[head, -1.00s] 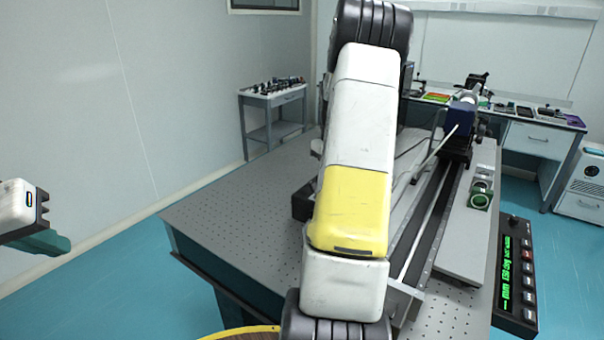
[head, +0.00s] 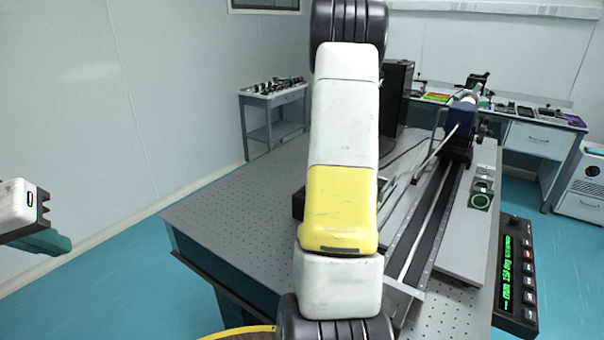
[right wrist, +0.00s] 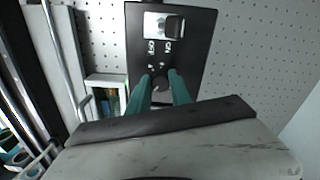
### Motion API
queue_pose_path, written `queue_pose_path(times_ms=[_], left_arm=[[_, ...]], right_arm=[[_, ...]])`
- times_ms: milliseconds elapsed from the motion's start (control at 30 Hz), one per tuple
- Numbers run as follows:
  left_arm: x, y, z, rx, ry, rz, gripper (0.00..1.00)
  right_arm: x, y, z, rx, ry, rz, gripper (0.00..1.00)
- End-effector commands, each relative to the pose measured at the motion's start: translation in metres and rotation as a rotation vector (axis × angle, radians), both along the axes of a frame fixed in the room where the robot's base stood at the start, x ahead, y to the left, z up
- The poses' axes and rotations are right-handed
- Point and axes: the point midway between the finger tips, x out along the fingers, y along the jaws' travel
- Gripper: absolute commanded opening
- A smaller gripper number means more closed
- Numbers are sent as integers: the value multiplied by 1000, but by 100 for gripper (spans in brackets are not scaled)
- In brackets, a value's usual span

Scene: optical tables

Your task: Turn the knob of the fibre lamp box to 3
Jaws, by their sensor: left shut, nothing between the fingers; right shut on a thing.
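The fibre lamp box shows in the right wrist view as a black panel (right wrist: 137,35) with a rocker switch (right wrist: 163,25) marked ON and OFF. Its dark round knob (right wrist: 162,86) sits below the switch, between the teal fingers of my right gripper (right wrist: 161,80), which is shut on it. The knob's pointer and the scale marks are too small or hidden to read. In the head view my right arm hides that gripper and most of the box's surroundings. My left gripper (head: 45,236) is shut and empty at the far left, away from the table.
The perforated optical table (head: 235,215) has a clear left part. A long rail (head: 435,225) and a grey plate (head: 470,235) run along its right side. A black box with a green readout (head: 517,275) stands at the right edge. A small cart (head: 272,130) stands behind.

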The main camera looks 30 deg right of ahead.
Motion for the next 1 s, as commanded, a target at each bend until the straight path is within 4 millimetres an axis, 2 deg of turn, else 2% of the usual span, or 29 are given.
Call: queue_pose_path(times_ms=[300,767,800,900,1000], left_arm=[[0,0,0,0,0,0,0],[0,0,0,0,0,0,0],[0,0,0,0,0,0,0],[0,0,0,0,0,0,0],[0,0,0,0,0,0,0]], right_arm=[[2,-1,1,-2,-5,-96,0],[2,-1,1,-3,-6,-109,0],[2,-1,1,-3,-6,-109,27],[1,-1,1,-2,-5,-108,46],[1,0,1,-1,-3,-108,47]])
